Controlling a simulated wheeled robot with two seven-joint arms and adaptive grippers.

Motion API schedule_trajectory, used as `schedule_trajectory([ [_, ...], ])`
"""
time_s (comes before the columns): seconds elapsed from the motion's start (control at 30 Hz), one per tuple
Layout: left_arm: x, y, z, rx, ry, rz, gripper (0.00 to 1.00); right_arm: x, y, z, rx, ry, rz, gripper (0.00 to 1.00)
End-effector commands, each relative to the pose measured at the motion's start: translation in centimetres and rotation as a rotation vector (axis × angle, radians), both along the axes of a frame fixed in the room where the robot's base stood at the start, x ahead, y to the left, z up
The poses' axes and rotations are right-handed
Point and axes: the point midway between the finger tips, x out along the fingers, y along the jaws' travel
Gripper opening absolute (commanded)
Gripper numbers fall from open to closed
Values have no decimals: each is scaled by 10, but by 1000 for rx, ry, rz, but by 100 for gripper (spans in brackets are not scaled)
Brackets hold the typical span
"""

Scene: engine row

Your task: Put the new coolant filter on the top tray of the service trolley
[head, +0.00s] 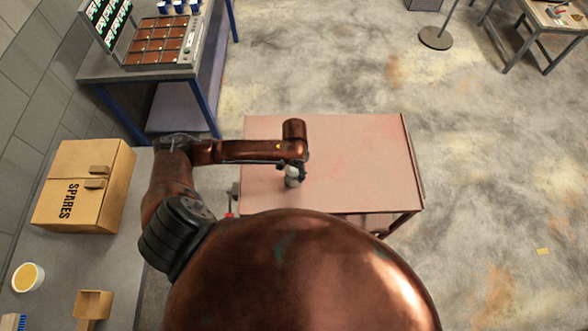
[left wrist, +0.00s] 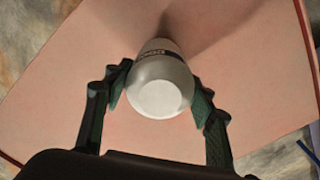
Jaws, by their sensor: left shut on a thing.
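The coolant filter, a white cylinder (head: 292,176) with a dark printed band, is at the left part of the trolley's pinkish-red top tray (head: 355,165). In the left wrist view the filter (left wrist: 160,85) sits between the two fingers of my left gripper (left wrist: 160,92), end face toward the camera. My left gripper (head: 297,168) is shut on it, over the tray. I cannot tell whether the filter's base touches the tray. The tray's surface (left wrist: 90,70) fills most of the wrist view. My right gripper is not in view.
A cardboard box marked SPARES (head: 85,185), a yellow-filled cup (head: 28,277) and a small open box (head: 94,303) are on the grey bench at left. A blue-legged bench with a panel (head: 160,40) stands behind. The tray's right part is clear.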

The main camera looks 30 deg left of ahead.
Motion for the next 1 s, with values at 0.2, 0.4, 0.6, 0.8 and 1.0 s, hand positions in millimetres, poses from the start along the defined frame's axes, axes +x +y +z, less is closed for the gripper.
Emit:
schedule_trajectory([
  [0.2,0,0,-2,0,1,0,52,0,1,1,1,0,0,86],
  [0.4,0,0,-2,0,1,0,66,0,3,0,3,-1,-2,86],
  [0.6,0,0,-2,0,1,0,69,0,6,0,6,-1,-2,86],
  [0.8,0,0,2,0,0,0,69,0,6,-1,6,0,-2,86],
  [1.0,1,0,33,0,-2,-1,69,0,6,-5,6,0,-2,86],
])
